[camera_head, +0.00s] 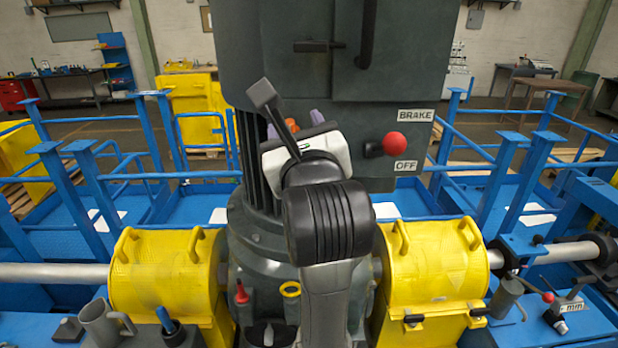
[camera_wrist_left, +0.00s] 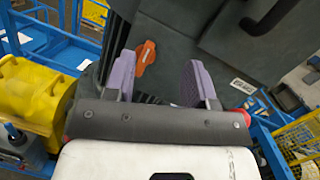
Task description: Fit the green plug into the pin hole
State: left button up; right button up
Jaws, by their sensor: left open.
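My left gripper (camera_head: 295,124) is in front of the dark grey machine housing (camera_head: 275,25), at the centre of the head view. Its purple fingers are spread apart and nothing is between their pads. In the left wrist view the gripper (camera_wrist_left: 160,74) points at the housing, and an orange piece (camera_wrist_left: 146,57) on the housing shows beyond the gap between the fingers. I cannot make out a green plug or a pin hole in either view. My left arm and gripper body hide part of the housing. My right gripper is not in view.
A red brake knob (camera_head: 394,144) sticks out to the right of the gripper. Yellow guards (camera_head: 160,275) (camera_head: 435,265) flank the machine base over a horizontal shaft. A grey mug (camera_head: 100,322) and small tools stand at the lower left. Blue railings (camera_head: 500,180) surround the platform.

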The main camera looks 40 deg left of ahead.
pick_arm(q)
jog(key=shift+m+t+h, duration=0.3)
jog(key=shift+m+h, duration=0.4)
jog(key=shift+h, duration=0.2)
jog(key=shift+w+d+f+b, duration=0.1)
jog(key=shift+d+f+b, duration=0.2)
jog(key=shift+f, duration=0.6)
jog(key=shift+w+d+f+b, duration=0.1)
jog(key=shift+d+f+b, duration=0.15)
jog(key=shift+f, duration=0.65)
jog(key=shift+w+d+f+b, duration=0.1)
jog(key=shift+d+f+b, duration=0.15)
jog(key=shift+f, duration=0.65)
